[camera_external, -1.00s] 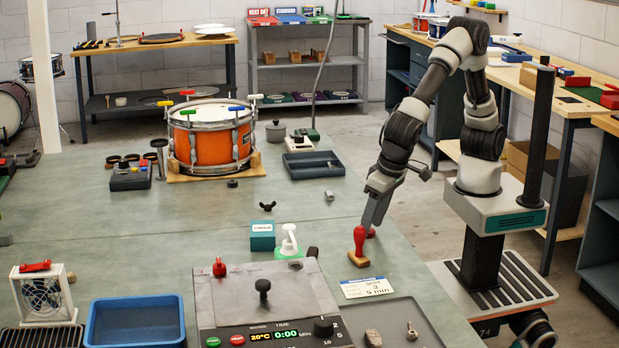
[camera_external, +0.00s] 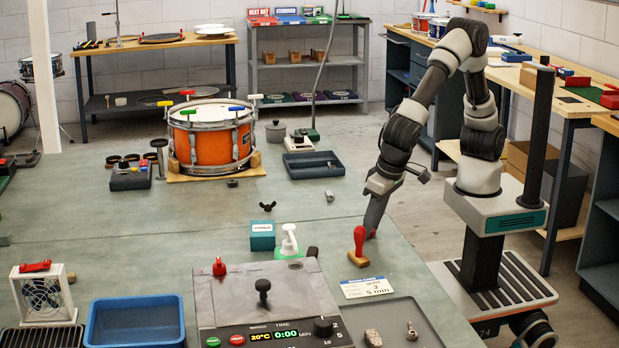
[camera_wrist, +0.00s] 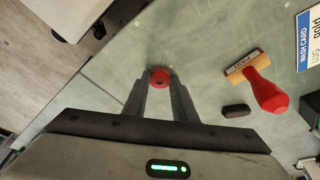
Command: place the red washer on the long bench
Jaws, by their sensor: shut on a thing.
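The red washer (camera_wrist: 160,77) is a small red ring between my fingertips in the wrist view. In the external view only a bit of red (camera_external: 373,233) shows at the fingertips, just right of the stamp. My gripper (camera_wrist: 160,83) is shut on the washer and points down at the near table's right edge. Whether the washer touches the tabletop is hard to tell. A long wood-topped bench (camera_external: 568,106) runs along the right wall, behind my arm; I take it as the long bench.
The red-handled stamp (camera_external: 359,245) stands close beside my gripper on the green table (camera_external: 200,225). A dark small block (camera_wrist: 236,111) lies near it. A wash card (camera_external: 367,287) and grey tray (camera_external: 395,312) are nearer the camera. Boxes and a green mat occupy parts of the right bench.

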